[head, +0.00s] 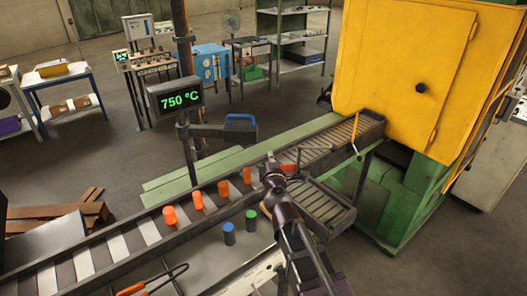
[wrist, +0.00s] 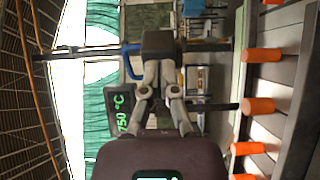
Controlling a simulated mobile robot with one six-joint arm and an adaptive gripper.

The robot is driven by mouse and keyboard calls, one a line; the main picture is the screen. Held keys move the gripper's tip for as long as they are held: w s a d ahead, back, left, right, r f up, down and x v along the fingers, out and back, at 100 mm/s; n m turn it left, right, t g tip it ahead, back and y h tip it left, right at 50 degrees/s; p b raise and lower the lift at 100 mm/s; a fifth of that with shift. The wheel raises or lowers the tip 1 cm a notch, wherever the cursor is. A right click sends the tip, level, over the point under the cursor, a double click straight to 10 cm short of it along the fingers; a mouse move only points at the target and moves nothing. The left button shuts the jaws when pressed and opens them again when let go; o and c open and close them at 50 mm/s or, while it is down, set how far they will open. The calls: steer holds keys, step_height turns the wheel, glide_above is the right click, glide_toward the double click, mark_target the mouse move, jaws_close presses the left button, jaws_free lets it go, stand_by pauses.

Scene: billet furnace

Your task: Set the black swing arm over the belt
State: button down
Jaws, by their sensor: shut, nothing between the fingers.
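The black swing arm (head: 212,131) reaches right from the post of the 750 °C display (head: 175,95). Its end carries a blue handle (head: 240,119). In the head view it lies beyond the belt's far rail, beside the belt (head: 148,231) rather than over it. My gripper (head: 271,160) is shut and empty, to the right of and below the swing arm's end in that picture. In the wrist view, my fingers (wrist: 162,62) overlap the area beside the blue handle (wrist: 131,62) and hide much of the swing arm. I cannot tell whether they touch it.
Several orange billets (head: 196,200) stand along the belt. A blue cylinder (head: 229,234) and a green one (head: 251,221) stand on the near side. The yellow furnace (head: 400,70) stands at the right. Green beams (head: 165,180) lie beyond the belt.

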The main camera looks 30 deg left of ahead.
steer(key=shift+s+d, duration=0.2)
steer(key=shift+d, duration=0.45)
steer(key=shift+s+d, duration=0.25)
steer(key=shift+d, duration=0.35)
steer(key=shift+s+d, duration=0.2)
steer(key=shift+d, duration=0.45)
steer(key=w+d+f+m+g+h, duration=0.1)
steer(key=w+d+f+m+h, duration=0.3)
steer(key=d, duration=0.6)
steer(key=w+d+f+m+g+h, duration=0.15)
steer(key=d+m+h, duration=0.4)
steer(key=d, duration=0.55)
steer(key=w+d+f+m+h, duration=0.4)
steer(key=d+m, duration=0.2)
steer(key=d, duration=0.4)
steer(key=s+d+f+m+g+y, duration=0.1)
steer(key=s+d+f+m+g, duration=0.3)
steer(key=s+d+f+g, duration=0.1)
steer(key=s+d+f+m+g+y+b, duration=0.1)
steer(key=s+d+f+m+g, duration=0.4)
steer(key=s+d, duration=0.5)
steer(key=shift+d+f+g+y, duration=0.25)
steer(key=shift+d+g+y, duration=0.3)
steer(key=shift+d+g, duration=0.65)
